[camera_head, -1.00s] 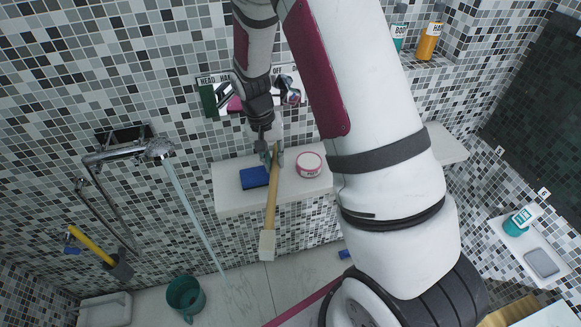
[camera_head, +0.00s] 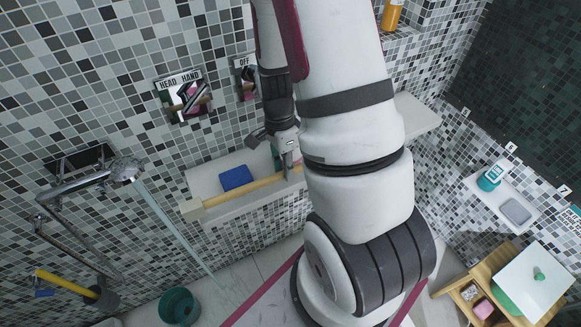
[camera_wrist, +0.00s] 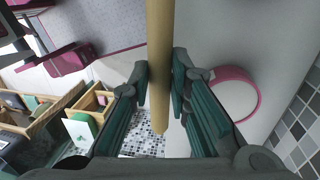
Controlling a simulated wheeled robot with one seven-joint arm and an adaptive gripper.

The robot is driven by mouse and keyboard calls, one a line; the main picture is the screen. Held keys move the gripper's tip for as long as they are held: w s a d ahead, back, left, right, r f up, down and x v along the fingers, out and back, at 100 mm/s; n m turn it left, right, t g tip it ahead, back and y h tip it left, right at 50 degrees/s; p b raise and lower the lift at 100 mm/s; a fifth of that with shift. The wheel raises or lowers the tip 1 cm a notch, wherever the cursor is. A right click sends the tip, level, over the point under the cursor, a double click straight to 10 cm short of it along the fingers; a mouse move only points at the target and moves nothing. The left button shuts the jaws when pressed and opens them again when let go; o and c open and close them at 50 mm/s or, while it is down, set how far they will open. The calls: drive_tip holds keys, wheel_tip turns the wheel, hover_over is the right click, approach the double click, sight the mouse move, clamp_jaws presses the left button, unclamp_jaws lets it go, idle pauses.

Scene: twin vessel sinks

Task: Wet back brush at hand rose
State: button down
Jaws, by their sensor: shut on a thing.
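The back brush has a long pale wooden handle (camera_head: 243,191) and a pale block-shaped head (camera_head: 192,210) at its left end. My gripper (camera_head: 287,166) is shut on the handle near its right end, and the brush lies roughly level across the front of the white ledge in the picture. In the wrist view the handle (camera_wrist: 158,45) runs between my gripper's two fingers (camera_wrist: 161,80). The hand rose (camera_head: 126,170) is on the left wall, with a thin stream of water (camera_head: 165,217) running down from it. The stream passes just left of the brush head in the picture; contact cannot be told.
A blue block (camera_head: 236,178) sits on the white ledge (camera_head: 204,180). A HEAD/HAND control (camera_head: 185,97) and an OFF control (camera_head: 246,80) are on the wall above. A teal bucket (camera_head: 180,306) stands on the floor. A round pink-rimmed tub (camera_wrist: 234,97) is beside my gripper.

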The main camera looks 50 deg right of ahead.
drive_tip(key=shift+w+a+f+b, duration=0.4)
drive_tip(key=shift+w+a+b, duration=0.4)
drive_tip(key=shift+w, duration=0.95)
drive_tip(key=shift+w+a+f+b, duration=0.35)
drive_tip(key=shift+w+a+b, duration=0.45)
drive_tip(key=shift+w, duration=1)
drive_tip(key=shift+w+a+f+b, duration=0.4)
drive_tip(key=shift+w+a+b, duration=0.4)
drive_tip(key=shift+w, duration=0.95)
drive_tip(key=shift+a, duration=0.1)
drive_tip(key=shift+s+d+p, duration=0.5)
drive_tip(key=shift+s+d, duration=0.05)
drive_tip(key=shift+s, duration=0.65)
drive_tip(key=shift+s+d+p, duration=0.5)
drive_tip(key=shift+s+d, duration=0.1)
drive_tip(key=shift+s, duration=0.65)
drive_tip(key=shift+s+d+p, duration=0.5)
drive_tip(key=shift+s+d, duration=0.05)
drive_tip(key=shift+s, duration=0.65)
